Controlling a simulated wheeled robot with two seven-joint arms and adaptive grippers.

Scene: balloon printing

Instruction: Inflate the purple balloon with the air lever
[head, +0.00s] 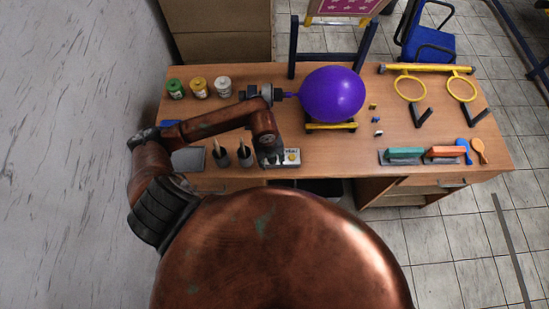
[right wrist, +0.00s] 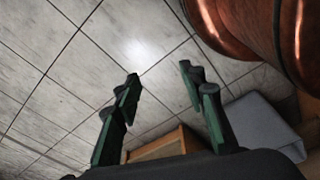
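The purple balloon (head: 332,94) is round and swollen. It lies above a yellow-and-black stand (head: 331,126) on the table, its neck pointing left to a dark nozzle device (head: 262,93). A pale control box (head: 284,161) with a yellow button stands at the table's front edge. My left gripper (head: 270,157) points down at the left part of this box. It hides that part, so the air lever cannot be made out, nor how far the fingers are closed. My right gripper (right wrist: 163,92) shows in the right wrist view, open and empty above the tiled floor.
Three paint jars (head: 199,88) stand at the back left. Two dark holders (head: 233,156) stand left of the box. Yellow rings (head: 411,88), trowel-like tools (head: 403,155) and paddles (head: 478,150) occupy the right side.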

